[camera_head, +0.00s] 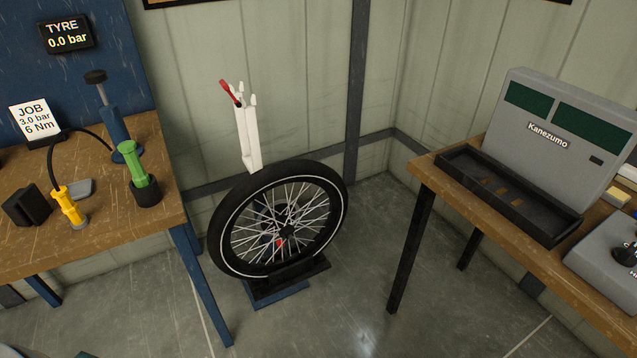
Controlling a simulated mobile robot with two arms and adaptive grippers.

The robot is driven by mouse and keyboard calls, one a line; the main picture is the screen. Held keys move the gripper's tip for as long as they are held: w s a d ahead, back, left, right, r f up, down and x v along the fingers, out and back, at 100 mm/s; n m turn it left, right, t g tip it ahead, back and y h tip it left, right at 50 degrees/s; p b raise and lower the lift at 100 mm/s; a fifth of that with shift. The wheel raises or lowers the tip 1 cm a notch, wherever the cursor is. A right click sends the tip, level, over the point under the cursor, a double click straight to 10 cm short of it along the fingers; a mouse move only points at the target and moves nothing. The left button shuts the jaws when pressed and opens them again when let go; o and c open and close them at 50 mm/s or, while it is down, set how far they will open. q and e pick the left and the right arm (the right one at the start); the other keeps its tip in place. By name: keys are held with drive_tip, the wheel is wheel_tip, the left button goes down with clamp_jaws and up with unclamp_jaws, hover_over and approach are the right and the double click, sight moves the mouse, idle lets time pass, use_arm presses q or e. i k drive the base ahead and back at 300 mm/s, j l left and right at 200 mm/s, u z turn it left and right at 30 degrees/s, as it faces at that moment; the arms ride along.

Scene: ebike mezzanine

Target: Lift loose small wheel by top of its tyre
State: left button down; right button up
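A small spoked wheel (338,220) with a black tyre and a thin pale line on its side stands upright, slightly turned, between the two benches. Its lower edge sits at a black holder on a blue base (283,294) on the floor. The top of the tyre is uncovered; a white upright post (247,135) with a red lever rises just behind it. Whether the tyre touches the post I cannot tell. Neither of my grippers is in view.
A left wooden bench (110,215) carries a green-handled tool (133,160), a yellow tool (69,206), a blue pump (115,125) and a job card (36,118). A right bench (455,205) holds a grey Kanezumo unit (545,132) and black tray (480,205). Floor in front is clear.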

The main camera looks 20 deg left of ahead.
sight(279, 218)
drive_tip(key=i+l+u, duration=0.15)
drive_tip(key=i+l, duration=0.15)
drive_tip(key=i, duration=0.25)
drive_tip(key=i+l+u, duration=0.15)
drive_tip(key=i+l, duration=0.2)
drive_tip(key=i, duration=0.2)
